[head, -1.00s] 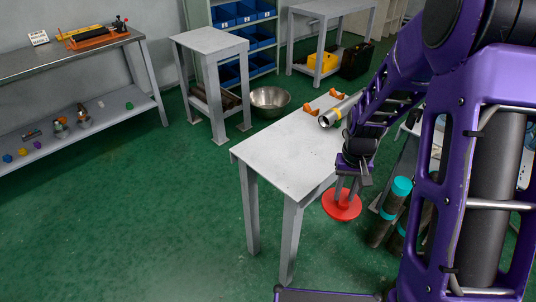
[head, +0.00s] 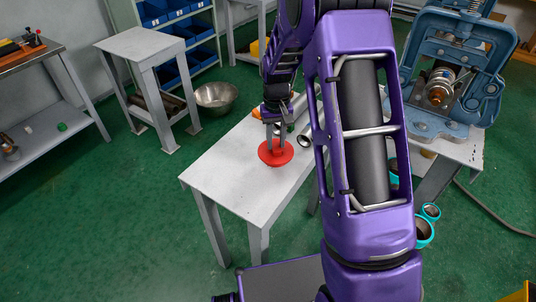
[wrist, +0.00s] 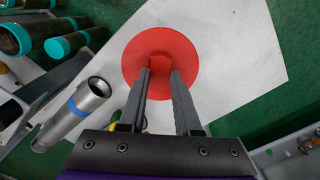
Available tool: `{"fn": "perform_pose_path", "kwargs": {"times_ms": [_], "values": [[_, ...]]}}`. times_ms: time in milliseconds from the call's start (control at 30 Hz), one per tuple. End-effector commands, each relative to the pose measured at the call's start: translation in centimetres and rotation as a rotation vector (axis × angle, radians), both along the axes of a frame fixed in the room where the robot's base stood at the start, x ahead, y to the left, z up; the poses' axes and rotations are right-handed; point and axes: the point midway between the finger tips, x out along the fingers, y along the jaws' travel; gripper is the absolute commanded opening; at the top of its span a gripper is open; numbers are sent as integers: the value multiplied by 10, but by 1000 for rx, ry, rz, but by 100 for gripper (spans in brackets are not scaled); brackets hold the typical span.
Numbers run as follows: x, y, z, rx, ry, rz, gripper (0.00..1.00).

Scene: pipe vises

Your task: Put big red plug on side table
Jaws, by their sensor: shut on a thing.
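The big red plug (head: 276,154) is a round red disc, and it also shows in the wrist view (wrist: 160,40). My gripper (head: 275,140) is shut on the middle of the plug, with its two fingers (wrist: 160,75) pointing down at it. The plug is over the grey-white top of a table (head: 225,185), which also shows in the wrist view (wrist: 235,40). I cannot tell whether the plug touches the top or hangs just above it.
A silver pipe with a blue band (wrist: 75,112) lies beside the plug. A smaller grey table (head: 150,45) and a metal bowl (head: 216,96) stand farther back. A blue pipe vise (head: 450,65) is at right, with teal-ended pipes (head: 424,230) below. The tabletop's near-left part is clear.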

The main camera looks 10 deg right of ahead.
Motion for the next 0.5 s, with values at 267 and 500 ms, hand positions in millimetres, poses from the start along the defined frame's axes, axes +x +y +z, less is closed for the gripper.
{"fn": "perform_pose_path", "kwargs": {"times_ms": [267,500], "values": [[0,0,-26,0,1,0,0],[0,0,-51,0,-2,0,0]]}}
